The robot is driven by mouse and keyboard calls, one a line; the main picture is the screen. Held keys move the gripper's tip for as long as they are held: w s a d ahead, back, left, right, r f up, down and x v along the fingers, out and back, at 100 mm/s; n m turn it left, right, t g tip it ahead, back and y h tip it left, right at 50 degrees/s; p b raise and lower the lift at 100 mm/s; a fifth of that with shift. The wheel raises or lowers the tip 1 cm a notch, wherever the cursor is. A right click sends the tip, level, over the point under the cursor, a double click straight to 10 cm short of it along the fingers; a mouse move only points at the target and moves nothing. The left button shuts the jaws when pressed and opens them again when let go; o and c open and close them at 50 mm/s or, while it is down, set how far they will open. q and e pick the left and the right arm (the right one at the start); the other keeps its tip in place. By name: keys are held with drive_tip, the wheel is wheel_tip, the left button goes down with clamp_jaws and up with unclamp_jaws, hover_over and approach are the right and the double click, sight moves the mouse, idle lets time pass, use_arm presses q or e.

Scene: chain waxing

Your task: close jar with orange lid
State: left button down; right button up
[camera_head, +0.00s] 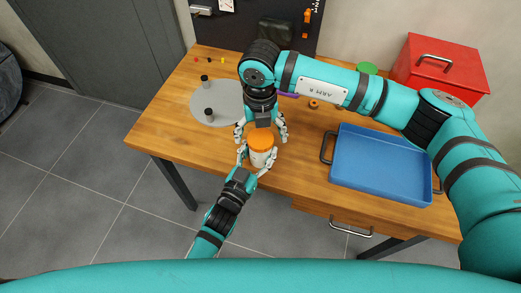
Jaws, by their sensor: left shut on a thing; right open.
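The jar (259,158) is whitish and stands upright near the front edge of the wooden table. The orange lid (261,139) sits on top of the jar; I cannot tell whether it is screwed tight. My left gripper (257,164) comes from the front and is shut on the jar's body, with a finger on each side. My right gripper (262,133) reaches in from the right and points down just behind and above the lid. Its fingers are spread open to either side of the lid, and I see no contact with it.
A blue tray (341,178) lies to the right. A red toolbox (437,70) and a green round object (367,68) stand behind it. A grey round mat (226,104) with two small dark-topped containers is at left. Small orange items lie behind the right gripper.

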wheel_tip(320, 180, up, 11)
idle(0.3)
drive_tip(key=shift+r, duration=0.1)
use_arm(q)
drive_tip(key=shift+c, duration=2)
unclamp_jaws()
drive_tip(key=v, duration=1.2)
